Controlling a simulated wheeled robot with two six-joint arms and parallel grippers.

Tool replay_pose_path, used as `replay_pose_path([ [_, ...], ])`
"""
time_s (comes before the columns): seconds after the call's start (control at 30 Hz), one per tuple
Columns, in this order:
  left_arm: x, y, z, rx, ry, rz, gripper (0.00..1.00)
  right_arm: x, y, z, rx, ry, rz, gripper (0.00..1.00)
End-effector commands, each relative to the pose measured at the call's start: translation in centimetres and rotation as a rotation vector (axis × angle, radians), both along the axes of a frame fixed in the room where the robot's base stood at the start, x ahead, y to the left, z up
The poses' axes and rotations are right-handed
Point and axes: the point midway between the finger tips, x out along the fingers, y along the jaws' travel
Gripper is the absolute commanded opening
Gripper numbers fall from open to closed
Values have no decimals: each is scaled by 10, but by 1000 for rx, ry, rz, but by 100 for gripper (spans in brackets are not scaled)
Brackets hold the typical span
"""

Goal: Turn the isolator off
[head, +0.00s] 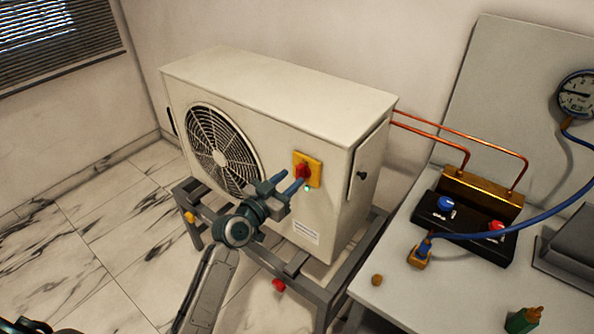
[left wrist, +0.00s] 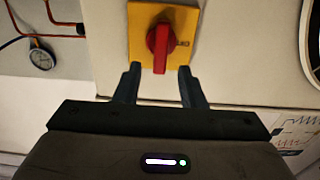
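The isolator is a yellow plate (head: 315,169) with a red rotary handle (head: 301,171) on the front of the cream outdoor unit (head: 290,100). In the left wrist view the red handle (left wrist: 159,45) stands upright in the picture on the yellow plate (left wrist: 138,30), with a small dark mark beside it. My left gripper (head: 294,179) is open in front of the isolator. In the left wrist view its two fingers (left wrist: 160,69) are spread, with the handle's lower end between and just beyond their tips. Contact cannot be told. My right gripper is out of view.
A small green light (head: 307,188) shows by the plate's lower edge. The unit stands on a grey frame (head: 320,292).

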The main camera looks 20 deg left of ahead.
Motion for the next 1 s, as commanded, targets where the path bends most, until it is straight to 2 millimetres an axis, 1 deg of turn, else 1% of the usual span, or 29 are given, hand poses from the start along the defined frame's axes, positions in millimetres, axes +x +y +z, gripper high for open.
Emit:
replay_pose_path([
  [0.03, 9, -4, 3, -3, 0, 0, 36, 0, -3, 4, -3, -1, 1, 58],
  [0.1, 18, -7, 2, -2, 1, 0, 36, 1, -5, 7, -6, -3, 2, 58],
  [0.23, 30, -11, 1, 0, 0, 0, 36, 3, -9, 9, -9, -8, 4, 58],
  [0.37, 34, -13, 0, 0, 2, 0, 36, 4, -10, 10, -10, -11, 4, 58],
  [0.6, 35, -13, -1, 0, 1, 0, 36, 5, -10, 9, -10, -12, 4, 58],
  [0.67, 35, -13, -1, 0, 1, 0, 25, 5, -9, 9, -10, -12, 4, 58],
  [0.7, 34, -13, -1, 0, 1, 0, 17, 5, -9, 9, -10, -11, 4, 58],
  [0.8, 34, -13, -1, 0, 1, 1, 0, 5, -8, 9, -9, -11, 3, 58],
  [1.0, 34, -12, -1, -3, 2, 1, 0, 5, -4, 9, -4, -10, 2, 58],
])
